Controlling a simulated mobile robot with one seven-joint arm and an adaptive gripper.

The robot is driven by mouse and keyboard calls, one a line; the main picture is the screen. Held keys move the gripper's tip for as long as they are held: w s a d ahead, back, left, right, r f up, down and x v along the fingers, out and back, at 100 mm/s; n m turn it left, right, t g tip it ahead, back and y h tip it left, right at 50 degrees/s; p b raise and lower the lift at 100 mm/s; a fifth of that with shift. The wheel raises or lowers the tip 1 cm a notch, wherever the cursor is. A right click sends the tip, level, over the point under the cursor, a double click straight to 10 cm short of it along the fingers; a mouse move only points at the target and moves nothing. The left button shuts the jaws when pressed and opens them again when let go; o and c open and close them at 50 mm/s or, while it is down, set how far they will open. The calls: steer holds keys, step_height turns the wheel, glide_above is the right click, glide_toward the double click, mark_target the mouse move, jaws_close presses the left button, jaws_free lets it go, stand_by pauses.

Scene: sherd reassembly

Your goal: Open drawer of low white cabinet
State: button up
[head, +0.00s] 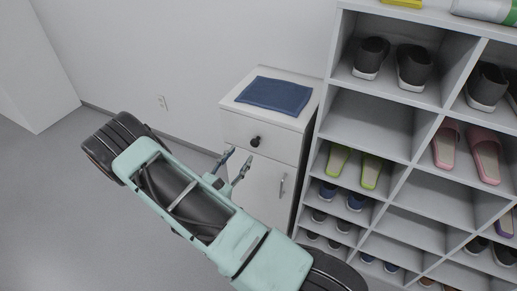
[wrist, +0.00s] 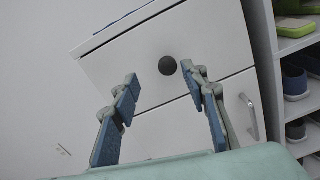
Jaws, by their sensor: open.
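The low white cabinet (head: 237,174) stands against the wall, left of the shoe rack. Its drawer (head: 272,139) is at the top and looks shut, with a round dark knob (head: 255,141). Below it is a door with a vertical bar handle (head: 282,184). My gripper (head: 236,162) is in front of the cabinet, a little below and left of the knob in the head view. In the wrist view my gripper (wrist: 162,83) is open and empty. The knob (wrist: 167,65) shows between its fingertips, on the drawer front (wrist: 205,35). Whether the fingers reach around it I cannot tell.
A folded blue cloth (head: 274,95) lies on the cabinet top. A tall white shoe rack (head: 377,123) with several pairs of shoes stands close against the cabinet's right. The grey floor (head: 50,210) to the left is clear. A wall outlet (head: 162,102) is behind.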

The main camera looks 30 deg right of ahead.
mark_target(254, 144)
steer(key=x, duration=0.3)
steer(key=f+x, duration=0.1)
steer(key=x, duration=0.3)
steer(key=f+b+x, duration=0.1)
steer(key=x, duration=0.2)
steer(key=shift+d+r, duration=0.1)
steer(key=shift+d, duration=0.25)
steer(key=shift+s, duration=0.1)
jaws_close()
